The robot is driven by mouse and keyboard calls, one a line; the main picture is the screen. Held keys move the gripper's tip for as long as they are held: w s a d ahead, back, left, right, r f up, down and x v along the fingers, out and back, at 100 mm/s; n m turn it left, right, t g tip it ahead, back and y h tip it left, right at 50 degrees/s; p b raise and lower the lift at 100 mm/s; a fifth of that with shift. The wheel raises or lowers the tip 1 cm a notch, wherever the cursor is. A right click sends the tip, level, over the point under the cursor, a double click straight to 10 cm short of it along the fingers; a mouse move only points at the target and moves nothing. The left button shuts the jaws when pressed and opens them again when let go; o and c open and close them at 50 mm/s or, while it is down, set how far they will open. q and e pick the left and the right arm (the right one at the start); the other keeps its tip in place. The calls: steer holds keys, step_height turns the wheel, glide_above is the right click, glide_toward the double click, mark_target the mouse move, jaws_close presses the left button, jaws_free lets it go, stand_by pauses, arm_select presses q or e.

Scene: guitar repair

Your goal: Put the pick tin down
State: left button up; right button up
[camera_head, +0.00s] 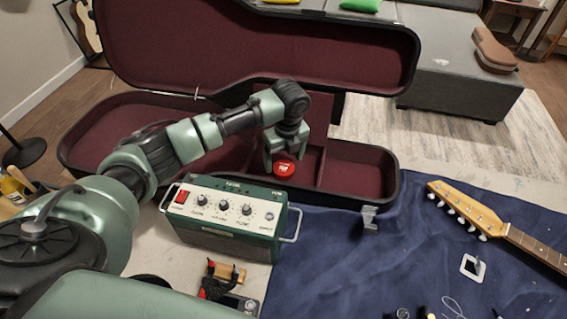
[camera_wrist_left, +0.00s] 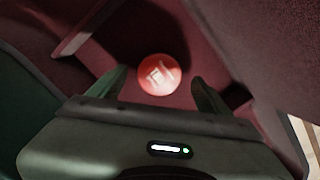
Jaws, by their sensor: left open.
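The pick tin (camera_head: 284,168) is a small round red tin. It lies inside the open guitar case (camera_head: 366,176), on the burgundy lining near the inner divider. My left gripper (camera_head: 285,152) is above the tin, inside the case, with its fingers apart. In the left wrist view the red tin (camera_wrist_left: 159,74) with a white mark lies beyond the gap between the open fingertips (camera_wrist_left: 160,85), and neither finger appears to grip it. My right gripper is not in view.
The case lid (camera_head: 260,45) stands open behind. A green amplifier (camera_head: 228,212) with a handle stands in front of the case. A guitar neck (camera_head: 500,222) lies on the blue cloth (camera_head: 340,265) at right. A grey bench (camera_head: 450,60) is behind.

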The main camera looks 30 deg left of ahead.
mark_target(286, 171)
arm_select(q)
step_height(286, 171, up, 10)
steer(key=d, duration=0.1)
steer(key=shift+s+f, duration=0.15)
steer(key=shift+s, duration=0.2)
